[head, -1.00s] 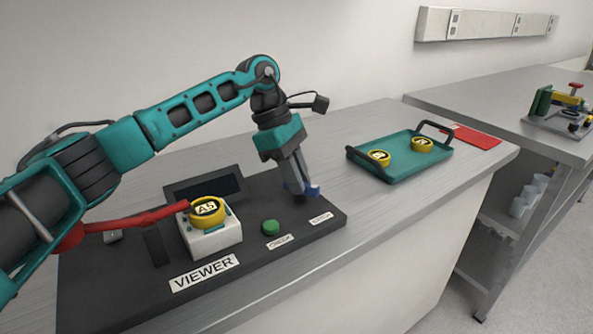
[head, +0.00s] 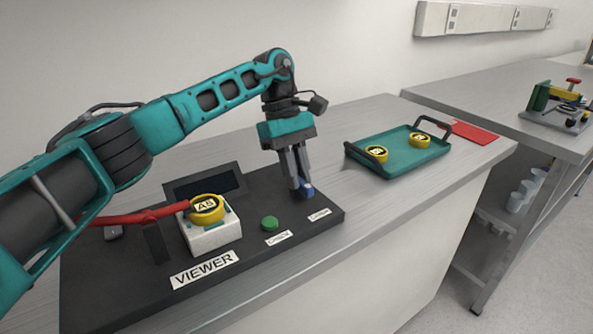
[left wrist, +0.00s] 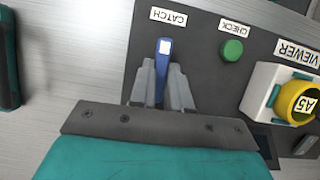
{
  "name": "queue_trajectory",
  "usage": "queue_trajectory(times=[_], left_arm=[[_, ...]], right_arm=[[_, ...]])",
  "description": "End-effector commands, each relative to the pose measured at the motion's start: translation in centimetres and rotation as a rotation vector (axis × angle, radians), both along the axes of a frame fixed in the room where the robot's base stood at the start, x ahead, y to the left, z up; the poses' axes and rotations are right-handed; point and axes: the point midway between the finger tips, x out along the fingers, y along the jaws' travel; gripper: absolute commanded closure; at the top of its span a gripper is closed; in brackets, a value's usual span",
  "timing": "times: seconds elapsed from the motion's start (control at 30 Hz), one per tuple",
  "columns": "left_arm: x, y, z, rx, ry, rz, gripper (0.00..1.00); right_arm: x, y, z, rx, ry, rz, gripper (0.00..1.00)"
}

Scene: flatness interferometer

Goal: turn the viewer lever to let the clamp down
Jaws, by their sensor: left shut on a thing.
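The dark viewer base (head: 110,290) lies on the near bench, with a VIEWER label. My left gripper (head: 303,190) points down at its right end and is shut on the blue lever (head: 308,191). In the left wrist view the lever (left wrist: 162,65) lies between the fingers beside the CATCH label (left wrist: 168,16). A yellow-rimmed piece marked A5 (head: 207,209) sits on the white block (head: 213,237). The red clamp arm (head: 140,216) reaches from the left to the piece's left edge; I cannot tell whether they touch. My right gripper is not in view.
A green button (head: 269,223) stands between block and lever. A dark screen (head: 205,187) is behind the block. A teal tray (head: 412,162) with two yellow-rimmed pieces and a red mat (head: 474,138) lie to the right. A second bench (head: 520,125) carries a green-and-yellow fixture (head: 558,103).

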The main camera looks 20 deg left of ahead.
Motion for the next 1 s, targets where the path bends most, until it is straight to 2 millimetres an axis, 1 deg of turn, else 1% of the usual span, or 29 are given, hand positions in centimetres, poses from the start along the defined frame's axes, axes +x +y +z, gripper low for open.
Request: queue_trajectory(times=[0.3,0.33,0.5,0.6,0.87,1.0], left_arm=[[-0.1,0.0,-0.2,0.005,0.003,-0.002,1.0],[-0.1,0.0,-0.2,0.005,0.003,-0.002,0.81],[-0.1,0.0,-0.2,0.003,0.002,-0.002,0.65],[0.0,0.0,-0.2,0.002,0.002,-0.001,0.57],[0.0,0.1,0.2,0.001,0.0,0.0,0.57],[0.4,0.5,1.6,0.001,-0.002,0.0,0.57]], right_arm=[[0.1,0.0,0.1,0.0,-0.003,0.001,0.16],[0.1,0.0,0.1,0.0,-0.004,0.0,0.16],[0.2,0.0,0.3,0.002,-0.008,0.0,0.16],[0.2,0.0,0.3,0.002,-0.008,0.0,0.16],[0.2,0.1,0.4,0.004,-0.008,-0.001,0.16],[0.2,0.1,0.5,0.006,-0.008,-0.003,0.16]])
